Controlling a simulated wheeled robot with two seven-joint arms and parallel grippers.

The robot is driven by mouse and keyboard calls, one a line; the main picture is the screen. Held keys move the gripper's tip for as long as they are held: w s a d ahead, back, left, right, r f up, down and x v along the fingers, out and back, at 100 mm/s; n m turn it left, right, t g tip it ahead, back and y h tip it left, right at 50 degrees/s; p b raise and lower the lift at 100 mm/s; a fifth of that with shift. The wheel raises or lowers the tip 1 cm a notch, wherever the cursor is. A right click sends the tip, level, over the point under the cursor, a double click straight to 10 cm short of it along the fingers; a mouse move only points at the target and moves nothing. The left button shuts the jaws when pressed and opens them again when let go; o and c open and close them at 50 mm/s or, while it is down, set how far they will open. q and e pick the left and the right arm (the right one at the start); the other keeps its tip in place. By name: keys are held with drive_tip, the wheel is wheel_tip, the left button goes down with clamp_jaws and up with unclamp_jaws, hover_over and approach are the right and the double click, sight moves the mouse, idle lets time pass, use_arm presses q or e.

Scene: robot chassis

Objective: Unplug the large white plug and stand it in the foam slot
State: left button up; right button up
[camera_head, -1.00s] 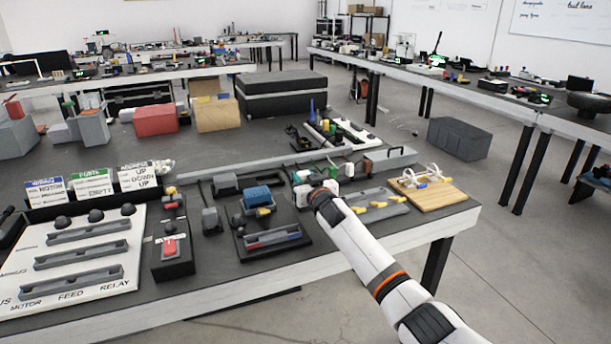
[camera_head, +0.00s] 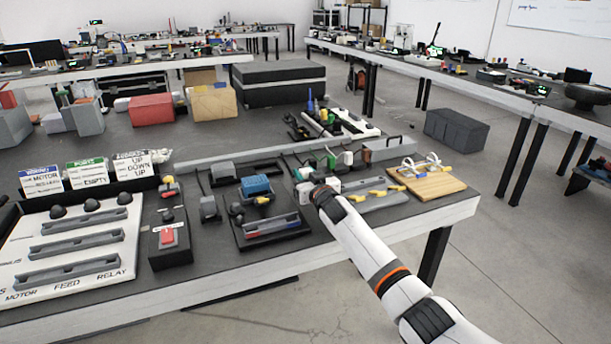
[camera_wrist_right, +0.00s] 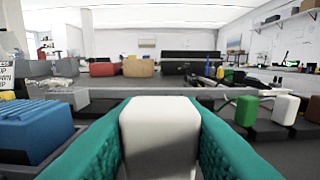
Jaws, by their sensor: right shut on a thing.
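My right gripper (camera_head: 317,188) reaches over the table from the lower right in the head view. In the right wrist view its two teal finger pads (camera_wrist_right: 160,146) are shut on a large white plug (camera_wrist_right: 160,128), one pad on each side. The plug fills the gap between the pads; its underside is hidden, so I cannot tell whether it is seated or free. A green plug (camera_wrist_right: 246,109), a smaller white plug (camera_wrist_right: 285,109) and a brown plug (camera_wrist_right: 313,110) stand to its right. I cannot pick out the foam slot with certainty. My left gripper is out of view.
A blue ribbed block (camera_head: 256,185) stands left of the gripper, behind a grey tray with red and blue pieces (camera_head: 272,227). A wooden board (camera_head: 430,183) with white cable lies to the right. A long grey rail (camera_head: 388,148) runs behind the plugs.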

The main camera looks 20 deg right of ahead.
use_arm(q)
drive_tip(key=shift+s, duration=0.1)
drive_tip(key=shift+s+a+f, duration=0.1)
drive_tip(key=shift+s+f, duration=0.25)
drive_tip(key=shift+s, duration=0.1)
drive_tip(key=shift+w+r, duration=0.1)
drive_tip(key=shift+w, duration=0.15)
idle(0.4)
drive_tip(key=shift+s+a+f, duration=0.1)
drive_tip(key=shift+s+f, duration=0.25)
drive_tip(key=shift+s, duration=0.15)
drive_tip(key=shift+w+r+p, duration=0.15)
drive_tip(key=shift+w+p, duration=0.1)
drive_tip(key=shift+p, duration=0.05)
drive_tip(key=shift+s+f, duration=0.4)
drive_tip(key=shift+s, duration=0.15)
